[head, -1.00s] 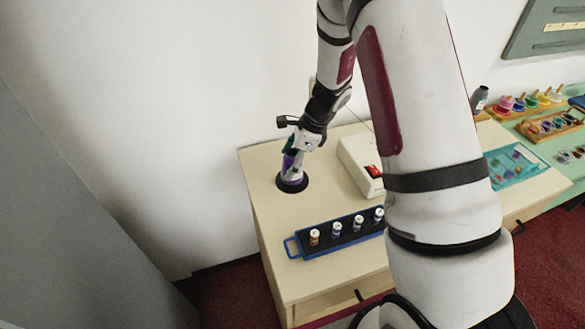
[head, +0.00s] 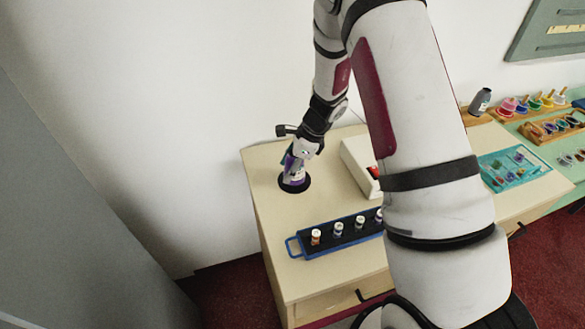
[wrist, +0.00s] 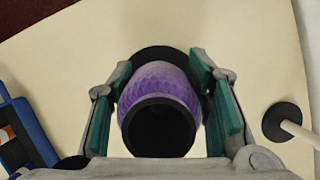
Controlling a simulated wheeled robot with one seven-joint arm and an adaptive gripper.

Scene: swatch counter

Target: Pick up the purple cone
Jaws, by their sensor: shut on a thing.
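The purple cone (wrist: 160,85) has a textured purple side and a black ring around a dark hollow end facing the wrist camera. It stands over a round black disc (wrist: 160,52) on the counter; I cannot tell whether it touches the disc. In the head view the purple cone (head: 288,181) shows only in part below my gripper (head: 297,170). In the wrist view the green-padded fingers of my gripper (wrist: 173,110) lie on both sides of the cone, shut on it.
A blue rack (head: 293,246) with several small vials stands in front of the cone. A white box with a red switch (head: 355,160) is to its right. A black disc with a pale rod (wrist: 283,122) shows at the wrist view's right. Counter left of the cone is narrow, beside the wall.

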